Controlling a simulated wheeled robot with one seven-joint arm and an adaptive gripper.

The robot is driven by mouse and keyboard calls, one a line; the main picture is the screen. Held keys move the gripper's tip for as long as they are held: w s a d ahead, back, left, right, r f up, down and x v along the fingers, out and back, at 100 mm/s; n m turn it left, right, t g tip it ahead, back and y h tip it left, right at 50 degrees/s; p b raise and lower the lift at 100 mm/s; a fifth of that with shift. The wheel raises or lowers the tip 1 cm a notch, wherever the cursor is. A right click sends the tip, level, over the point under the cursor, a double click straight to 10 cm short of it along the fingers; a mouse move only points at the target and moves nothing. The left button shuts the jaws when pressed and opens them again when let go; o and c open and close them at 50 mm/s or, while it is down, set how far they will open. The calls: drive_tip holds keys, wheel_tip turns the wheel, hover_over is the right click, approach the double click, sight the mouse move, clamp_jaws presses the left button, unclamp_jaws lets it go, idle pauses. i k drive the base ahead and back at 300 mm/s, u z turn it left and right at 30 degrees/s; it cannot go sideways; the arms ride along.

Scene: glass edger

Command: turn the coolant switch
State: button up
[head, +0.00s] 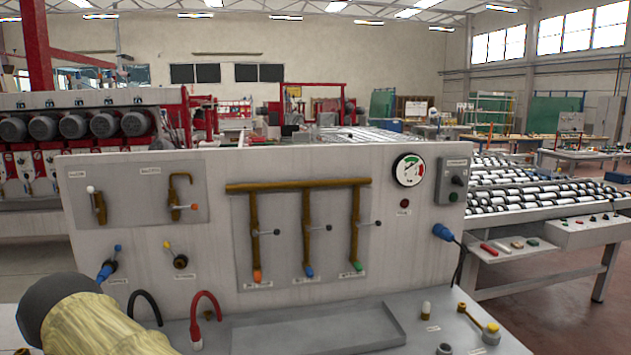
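A small grey switch box (454,183) sits at the right end of the upright grey panel (420,255). It has a dark rotary knob (458,180) and a green round button (454,197) below. A label above the box is too small to read, so I cannot confirm that this is the coolant switch. Part of my arm shows at the lower left, well apart from the box. My gripper is not in view.
Left of the box are a pressure gauge (409,170), a red lamp (404,203) and brown pipes (297,186) with several small valve levers. A blue plug (443,232) with a cable sits below the box. A shallow grey tray (318,329) lies on the ledge. A roller table (560,210) stands right.

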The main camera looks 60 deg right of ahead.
sight(456, 179)
drive_tip(key=z, duration=2.7)
drive_tip(key=k, duration=0.1)
drive_tip(key=z, duration=0.25)
